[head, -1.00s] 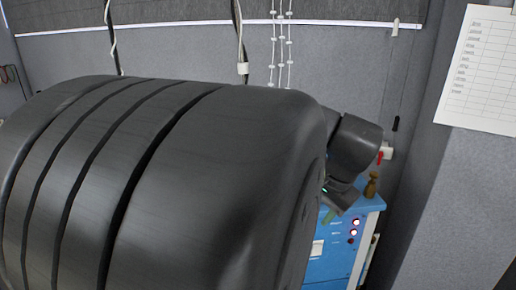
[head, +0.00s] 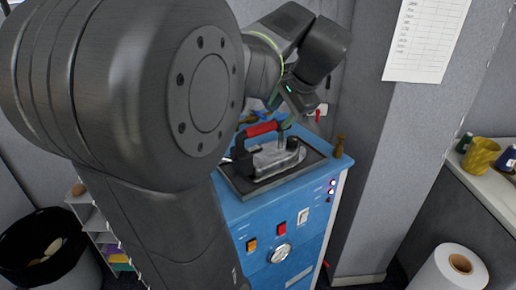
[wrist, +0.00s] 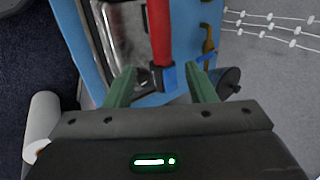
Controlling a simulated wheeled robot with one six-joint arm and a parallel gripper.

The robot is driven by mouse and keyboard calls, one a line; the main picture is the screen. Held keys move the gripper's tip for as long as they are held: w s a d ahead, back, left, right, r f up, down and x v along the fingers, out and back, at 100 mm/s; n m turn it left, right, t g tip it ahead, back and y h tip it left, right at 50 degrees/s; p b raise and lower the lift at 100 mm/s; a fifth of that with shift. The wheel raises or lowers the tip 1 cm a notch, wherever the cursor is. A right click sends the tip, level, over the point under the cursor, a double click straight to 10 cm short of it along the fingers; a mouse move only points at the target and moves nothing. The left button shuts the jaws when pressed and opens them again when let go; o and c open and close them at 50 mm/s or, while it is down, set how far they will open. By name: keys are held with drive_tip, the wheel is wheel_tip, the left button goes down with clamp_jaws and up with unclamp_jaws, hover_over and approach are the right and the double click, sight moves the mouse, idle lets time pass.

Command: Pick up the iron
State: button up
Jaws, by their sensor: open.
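The iron (head: 278,160) has a metal body, a dark base and a red handle. It rests on a dark tray (head: 245,186) on top of a blue cabinet. In the wrist view the iron's red handle (wrist: 158,35) runs up the picture, with the metal body to its left. My gripper (wrist: 161,78) is open, with its green fingers on either side of the handle's near end in that view. Nothing is held. In the head view my gripper (head: 284,122) is over the iron, its fingers partly hidden behind the handle and arm.
The blue cabinet (head: 260,225) has switches and a dial on its front. A small brown wooden object (head: 339,147) stands at its right corner. A dark bin (head: 40,245) is at left. A white roll (head: 445,270) and a shelf with thread spools (head: 482,155) are at right.

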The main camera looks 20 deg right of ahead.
sight(270, 123)
drive_tip(key=p+x, duration=0.1)
drive_tip(key=x, duration=0.7)
drive_tip(key=shift+w+a+f, duration=0.2)
drive_tip(key=shift+w+f, duration=0.1)
clamp_jaws()
drive_tip(key=shift+r, duration=0.15)
